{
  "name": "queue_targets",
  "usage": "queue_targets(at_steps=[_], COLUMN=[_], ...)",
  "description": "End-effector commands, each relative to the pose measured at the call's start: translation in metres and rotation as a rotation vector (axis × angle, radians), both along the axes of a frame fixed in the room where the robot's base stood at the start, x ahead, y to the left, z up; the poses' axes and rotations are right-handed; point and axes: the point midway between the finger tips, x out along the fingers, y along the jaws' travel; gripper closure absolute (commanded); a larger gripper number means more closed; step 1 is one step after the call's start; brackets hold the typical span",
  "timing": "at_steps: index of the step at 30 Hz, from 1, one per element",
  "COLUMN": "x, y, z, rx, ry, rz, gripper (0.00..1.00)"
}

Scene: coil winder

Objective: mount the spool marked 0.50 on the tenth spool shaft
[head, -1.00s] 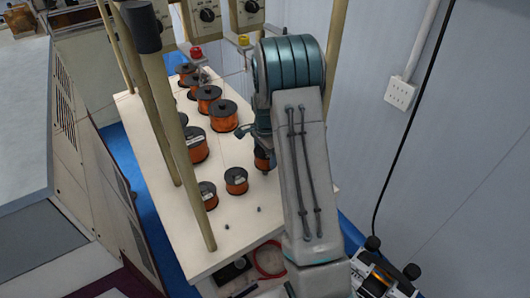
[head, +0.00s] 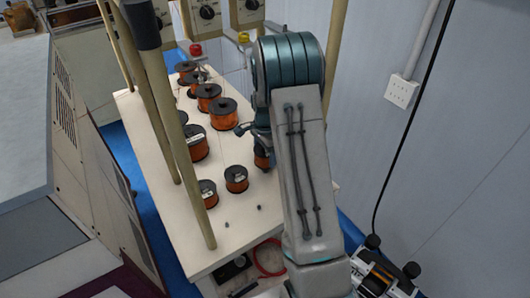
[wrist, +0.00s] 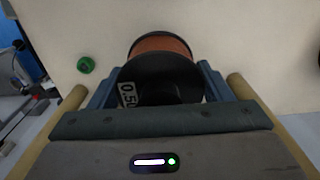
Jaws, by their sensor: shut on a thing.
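The spool marked 0.50 (wrist: 160,75) has copper-coloured wire and black flanges, with its white label facing the wrist camera. My gripper (wrist: 160,83) is shut on it, one blue-grey finger on each side. In the head view the spool (head: 261,159) shows only partly beside my arm, over the right side of the table. Its underside is hidden, so I cannot tell whether it touches a shaft. Two small bare shafts, one at the left (head: 225,223) and one at the right (head: 259,208), stand near the table's front. I cannot read any shaft numbers.
Several copper spools (head: 223,115) stand on the pale table (head: 240,245). Wooden posts (head: 190,180) rise along its left side. A wall (head: 430,170) is close on the right. A green ring-like part (wrist: 86,65) lies left of the spool in the wrist view.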

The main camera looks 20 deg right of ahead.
Motion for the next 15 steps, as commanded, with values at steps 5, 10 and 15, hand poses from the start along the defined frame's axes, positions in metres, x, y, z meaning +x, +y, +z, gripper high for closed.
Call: queue_targets(at_steps=[5,10,15], x=[0.001,0.001,0.001], y=[0.000,0.000,0.000], z=[0.000,-0.005,-0.010], rx=[-0.001,-0.001,-0.001], ry=[-0.002,-0.001,-0.001], rz=[0.000,0.000,0.000], gripper=[0.71,0.71,0.71])
